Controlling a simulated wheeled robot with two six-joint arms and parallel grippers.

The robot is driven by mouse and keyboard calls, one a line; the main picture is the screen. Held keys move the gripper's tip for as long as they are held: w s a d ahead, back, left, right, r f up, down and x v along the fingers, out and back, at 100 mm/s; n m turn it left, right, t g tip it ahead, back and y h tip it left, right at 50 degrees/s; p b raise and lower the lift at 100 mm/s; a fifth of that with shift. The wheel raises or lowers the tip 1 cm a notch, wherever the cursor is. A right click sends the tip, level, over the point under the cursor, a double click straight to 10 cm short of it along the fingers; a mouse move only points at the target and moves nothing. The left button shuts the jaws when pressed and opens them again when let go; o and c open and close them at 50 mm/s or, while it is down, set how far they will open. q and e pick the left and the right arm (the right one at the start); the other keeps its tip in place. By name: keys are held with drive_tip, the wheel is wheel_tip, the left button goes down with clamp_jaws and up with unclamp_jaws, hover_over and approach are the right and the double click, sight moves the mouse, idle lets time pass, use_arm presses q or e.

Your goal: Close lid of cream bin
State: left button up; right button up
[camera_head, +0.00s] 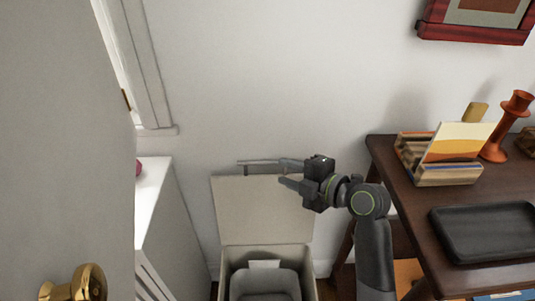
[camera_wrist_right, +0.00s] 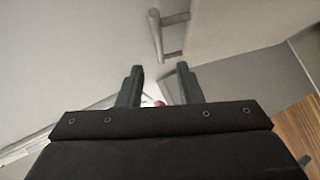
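The cream bin (camera_head: 311,268) stands on the floor against the wall, low in the middle of the head view. Its lid (camera_head: 260,215) is open and stands upright near the wall. A metal bar handle (camera_head: 258,162) is at the lid's upper edge. My right gripper (camera_head: 284,172) is beside the right part of this handle, at the top of the lid. In the right wrist view its fingers (camera_wrist_right: 160,76) are apart with nothing between them, and the handle (camera_wrist_right: 157,36) lies just beyond the tips. I cannot tell whether they touch. My left gripper is not in view.
A dark wood desk (camera_head: 392,165) with a black tray (camera_head: 485,232), a card holder (camera_head: 450,173) and an orange candlestick (camera_head: 505,125) stands to the right. A white cabinet (camera_head: 170,230) and a door with a brass knob (camera_head: 75,285) are at left. A grey liner (camera_head: 265,281) is inside the bin.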

sight(261, 164)
drive_tip(key=shift+b+x, duration=0.35)
drive_tip(key=shift+x, duration=3.2)
drive_tip(key=shift+s+a, duration=0.1)
drive_tip(key=shift+c, duration=0.3)
clamp_jaws()
